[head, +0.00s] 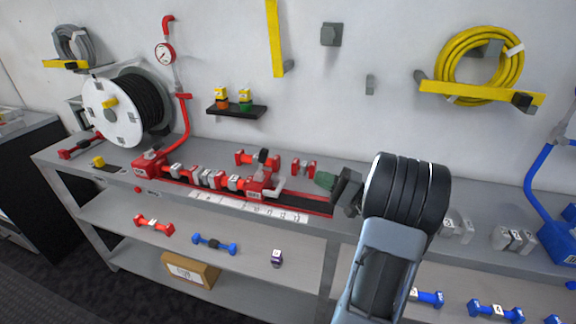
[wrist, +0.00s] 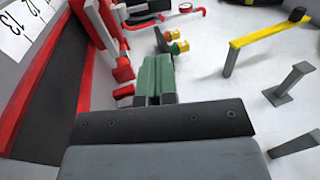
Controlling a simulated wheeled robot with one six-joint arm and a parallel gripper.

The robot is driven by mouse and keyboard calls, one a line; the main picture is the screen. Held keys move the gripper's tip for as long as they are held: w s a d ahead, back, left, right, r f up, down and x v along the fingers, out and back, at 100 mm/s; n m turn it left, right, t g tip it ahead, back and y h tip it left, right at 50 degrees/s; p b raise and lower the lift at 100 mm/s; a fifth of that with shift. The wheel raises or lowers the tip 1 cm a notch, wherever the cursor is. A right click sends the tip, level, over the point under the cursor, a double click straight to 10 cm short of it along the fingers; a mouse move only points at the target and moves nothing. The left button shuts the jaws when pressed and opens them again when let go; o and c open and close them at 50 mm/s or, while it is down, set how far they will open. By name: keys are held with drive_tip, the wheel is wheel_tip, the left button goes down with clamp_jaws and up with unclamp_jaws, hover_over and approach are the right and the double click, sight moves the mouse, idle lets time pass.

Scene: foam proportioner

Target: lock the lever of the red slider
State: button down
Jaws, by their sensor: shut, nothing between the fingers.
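The red slider (head: 262,183) sits on a red-edged dark rail (head: 305,200) on the top shelf, right of a row of red and grey pieces. My gripper (head: 324,181) has green fingers, shut and empty, right of the slider and above the rail's right end, apart from the slider. In the wrist view the shut fingers (wrist: 153,78) point past red parts (wrist: 108,40), partly cut off at the upper left.
A numbered white scale (head: 245,206) runs along the rail's front. Red fittings (head: 304,168) stand behind the rail. A small black wall shelf (head: 237,110) holds two yellow-topped pieces. A hose reel (head: 115,108) is at the left. A yellow bracket (wrist: 265,35) projects from the wall.

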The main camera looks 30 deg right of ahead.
sight(267, 156)
drive_tip(key=p+x, duration=0.1)
drive_tip(key=x, duration=1.2)
drive_tip(key=shift+w+a+r, duration=0.15)
drive_tip(key=shift+w+a, duration=0.1)
drive_tip(key=shift+r+p, duration=0.1)
drive_tip(key=shift+p, duration=0.25)
